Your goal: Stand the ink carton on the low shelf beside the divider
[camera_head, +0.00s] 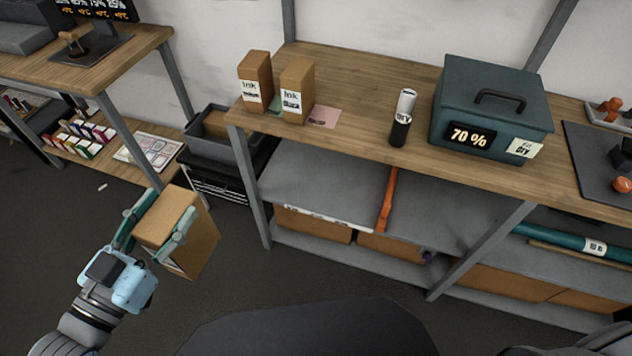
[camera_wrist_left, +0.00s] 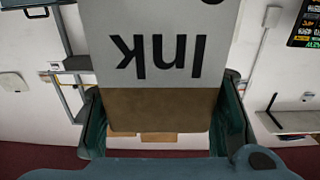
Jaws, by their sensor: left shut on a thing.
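My left gripper (camera_head: 152,226) is shut on a brown ink carton (camera_head: 190,232) and holds it tilted in the air, left of the shelf unit. In the left wrist view the carton (camera_wrist_left: 160,105) fills the middle, its white "Ink" label upside down, with a gripper finger on each side. The low shelf (camera_head: 325,188) lies under the wooden top. My right gripper is not in view.
Two more ink cartons (camera_head: 256,80) (camera_head: 297,88) stand on the wooden top (camera_head: 350,125), near a labelled black cylinder (camera_head: 402,118) and a teal dry box (camera_head: 490,105). A shelf post (camera_head: 250,190) stands at the unit's left front corner. Brown boxes (camera_head: 312,224) sit below the low shelf.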

